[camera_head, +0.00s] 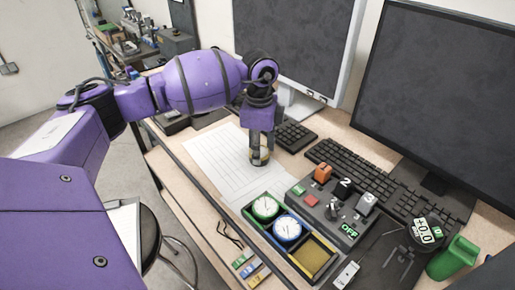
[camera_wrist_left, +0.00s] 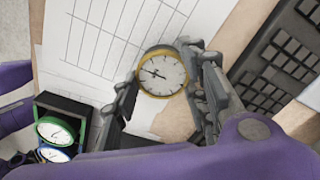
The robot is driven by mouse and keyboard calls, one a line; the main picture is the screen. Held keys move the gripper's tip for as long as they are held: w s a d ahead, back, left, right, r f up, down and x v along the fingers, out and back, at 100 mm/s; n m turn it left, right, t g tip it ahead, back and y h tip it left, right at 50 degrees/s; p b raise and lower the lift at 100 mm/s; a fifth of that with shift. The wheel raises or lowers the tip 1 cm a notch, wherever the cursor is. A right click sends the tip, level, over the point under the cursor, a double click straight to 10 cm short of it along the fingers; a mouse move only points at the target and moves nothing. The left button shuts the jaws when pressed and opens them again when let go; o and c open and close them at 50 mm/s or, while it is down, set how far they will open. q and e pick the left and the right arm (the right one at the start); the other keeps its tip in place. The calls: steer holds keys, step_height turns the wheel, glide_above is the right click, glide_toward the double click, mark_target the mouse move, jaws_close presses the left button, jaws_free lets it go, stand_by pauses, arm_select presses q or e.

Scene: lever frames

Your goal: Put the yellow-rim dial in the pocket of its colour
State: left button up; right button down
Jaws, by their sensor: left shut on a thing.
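My left gripper (camera_head: 261,150) points down over the paper sheet and is shut on the yellow-rim dial (camera_wrist_left: 162,73), one finger on each side of its rim. In the wrist view the dial's white face shows between the fingers; in the head view the fingers mostly hide it. I cannot tell whether it touches the surface below. The tray (camera_head: 248,220) stands nearer the front edge, with a green-rim dial (camera_head: 265,208) and a blue-rim dial (camera_head: 287,230) in two pockets. Its yellow pocket (camera_head: 315,257) at the right end is empty. My right gripper is not in view.
A control box (camera_head: 336,205) with switches stands right behind the tray. Keyboards (camera_head: 352,170) and monitors (camera_head: 445,90) fill the back. A green holder (camera_head: 453,258) and a small gauge (camera_head: 425,231) are at the right. Small coloured blocks (camera_head: 250,268) lie in front of the tray.

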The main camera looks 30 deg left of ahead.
arm_select(q)
steer(key=c, duration=0.3)
steer(key=shift+c, duration=0.2)
